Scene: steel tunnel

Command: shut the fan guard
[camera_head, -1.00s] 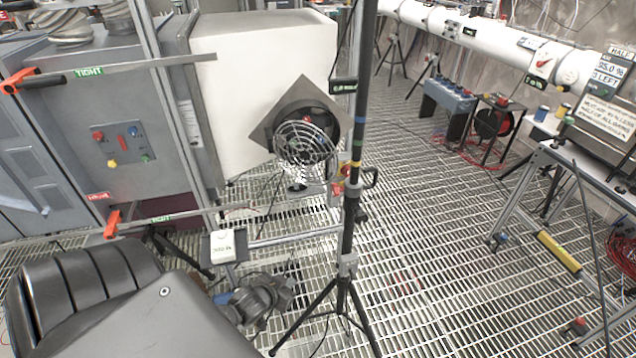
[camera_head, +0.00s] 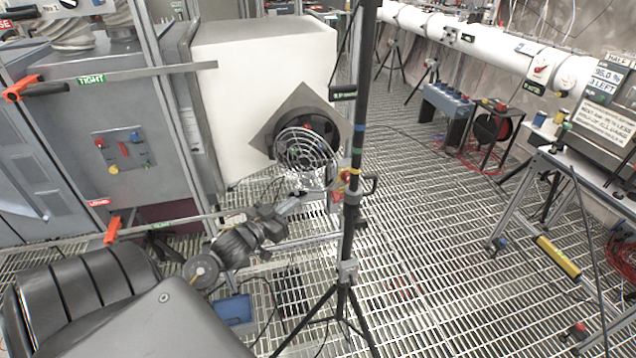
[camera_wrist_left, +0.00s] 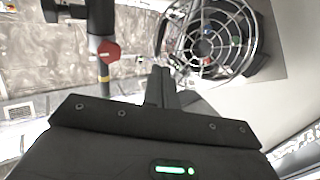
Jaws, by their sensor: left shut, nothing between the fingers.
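The fan guard (camera_head: 305,158) is a round wire cage in front of the dark fan, which sits in a square grey plate (camera_head: 275,113) on the white box. The guard stands tilted out from the plate, with a gap between them. In the left wrist view the guard (camera_wrist_left: 212,42) is just beyond my fingertips. My left gripper (camera_head: 308,197) is low beside the guard's lower edge; its fingers, seen in the left wrist view (camera_wrist_left: 160,85), are shut and empty. I cannot tell whether they touch the wire. My right gripper is not in view.
A black tripod pole (camera_head: 350,230) stands close to the right of the guard. A red knob (camera_wrist_left: 108,50) on a pole is left of my fingers in the wrist view. Orange-handled bars (camera_head: 110,228) cross the grey cabinet (camera_head: 100,110) at left.

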